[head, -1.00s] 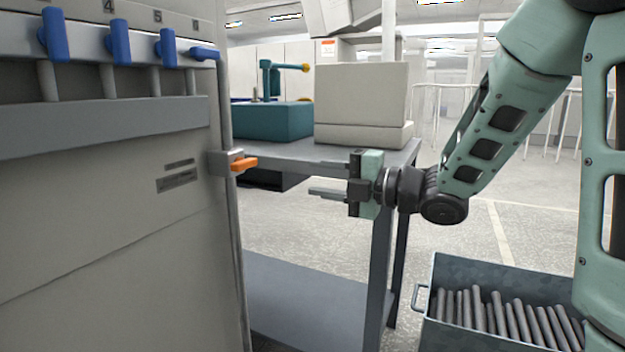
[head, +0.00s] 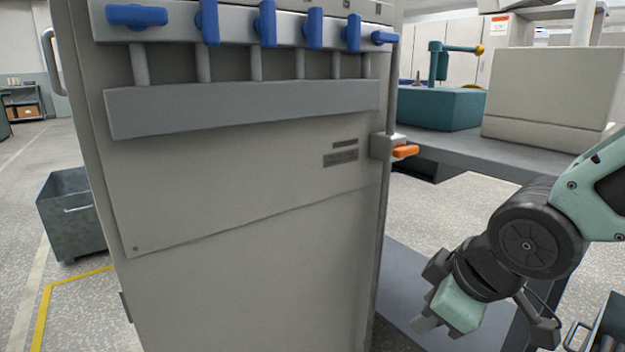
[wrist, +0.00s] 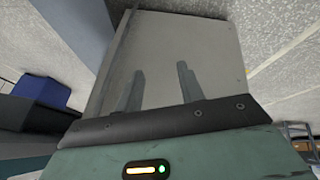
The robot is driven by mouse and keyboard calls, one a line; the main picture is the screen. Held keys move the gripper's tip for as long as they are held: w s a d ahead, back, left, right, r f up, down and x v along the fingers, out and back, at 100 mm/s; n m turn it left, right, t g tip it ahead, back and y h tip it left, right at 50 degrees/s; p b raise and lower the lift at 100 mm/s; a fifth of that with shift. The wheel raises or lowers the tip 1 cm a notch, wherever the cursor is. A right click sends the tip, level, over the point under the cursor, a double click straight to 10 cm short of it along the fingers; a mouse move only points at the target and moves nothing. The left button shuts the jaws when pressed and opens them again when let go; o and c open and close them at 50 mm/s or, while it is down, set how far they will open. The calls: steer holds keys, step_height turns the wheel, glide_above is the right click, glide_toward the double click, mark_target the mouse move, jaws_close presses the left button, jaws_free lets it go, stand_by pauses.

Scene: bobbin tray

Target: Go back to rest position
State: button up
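My gripper (head: 426,322) is in the lower right of the head view, at the end of my bent arm, and points down and to the left. It is beside the grey cabinet (head: 260,260), in front of the workbench, and appears clear of both. In the wrist view, the two fingers of my gripper (wrist: 160,78) stand apart with nothing between them. The pale cabinet (wrist: 205,45) shows beyond them.
The cabinet carries a row of blue levers (head: 267,24) and an orange latch (head: 405,151). The workbench (head: 460,150) holds a teal box (head: 440,108) and a beige box (head: 550,95). A metal bin (head: 75,215) stands left; another bin (head: 605,330) is at the lower right.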

steer(key=s+a+m+g+h+p, duration=0.1)
steer(key=s+m+g, duration=0.15)
steer(key=s, duration=0.45)
steer(key=s+a+m+g+h, duration=0.1)
steer(key=s+a+g, duration=0.15)
steer(key=s, duration=0.55)
step_height(320, 180, up, 36)
steer(key=d+p, duration=0.1)
steer(key=p, duration=3.6)
steer(key=shift+w+r, duration=0.25)
steer(key=shift+w, duration=0.15)
steer(key=shift+n, duration=0.25)
